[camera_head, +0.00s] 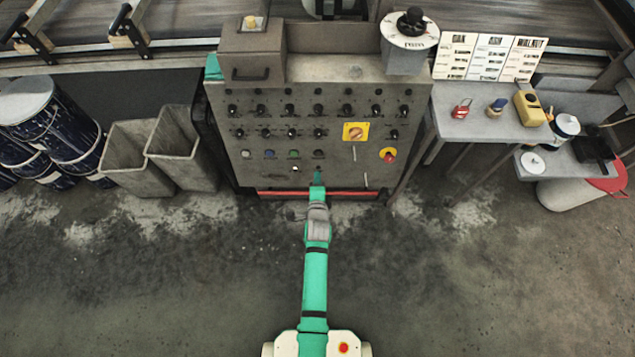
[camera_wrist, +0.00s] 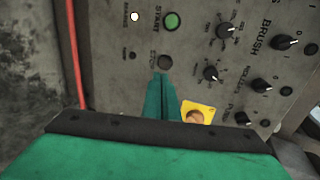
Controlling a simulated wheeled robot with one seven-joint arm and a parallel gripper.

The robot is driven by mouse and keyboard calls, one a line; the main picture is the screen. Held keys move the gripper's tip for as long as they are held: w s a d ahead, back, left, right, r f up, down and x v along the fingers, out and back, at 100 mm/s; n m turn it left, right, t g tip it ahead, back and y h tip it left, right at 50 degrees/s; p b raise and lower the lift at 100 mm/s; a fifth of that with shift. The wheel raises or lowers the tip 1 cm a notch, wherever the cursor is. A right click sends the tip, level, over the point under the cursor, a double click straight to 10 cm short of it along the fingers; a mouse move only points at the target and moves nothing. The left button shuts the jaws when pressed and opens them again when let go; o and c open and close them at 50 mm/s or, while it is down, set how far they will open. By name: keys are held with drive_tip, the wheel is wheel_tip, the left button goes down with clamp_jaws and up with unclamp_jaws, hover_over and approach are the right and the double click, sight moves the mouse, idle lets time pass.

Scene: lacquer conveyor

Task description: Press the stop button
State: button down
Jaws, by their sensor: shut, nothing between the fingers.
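The control panel (camera_head: 270,175) stands ahead of me, with a low row of round buttons. The dark round button (camera_head: 319,153) right of the green button (camera_head: 294,153) appears to be the stop button; its label is too small to read. In the wrist view this dark button (camera_wrist: 165,61) sits beside the green button marked START (camera_wrist: 172,21). My gripper (camera_head: 317,178) is shut and empty, its tip just below the dark button in the head view. In the wrist view the closed fingers (camera_wrist: 160,78) end right at the button's edge. I cannot tell whether they touch it.
A red bar (camera_head: 300,194) runs along the panel's foot. Grey bins (camera_head: 175,150) stand left, a side table (camera_head: 455,125) right.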

drive_tip(key=shift+d+v, duration=0.2)
drive_tip(key=shift+v, duration=0.8)
drive_tip(key=s+a+r+n+t, duration=0.1)
drive_tip(key=s+r+n, duration=0.3)
drive_tip(key=s, duration=0.8)
drive_tip(key=s+a+r+n, duration=0.1)
drive_tip(key=s+r+n, duration=0.3)
drive_tip(key=s, duration=0.7)
drive_tip(key=s+d+r+n+t, duration=0.1)
drive_tip(key=s+r+n, duration=0.9)
drive_tip(key=s+r, duration=0.4)
wheel_tip(320, 180, up, 2)
drive_tip(key=shift+d+r+t, duration=0.1)
drive_tip(key=shift+d+t, duration=0.3)
drive_tip(key=c, duration=2.4)
unclamp_jaws()
drive_tip(key=shift+c, duration=0.2)
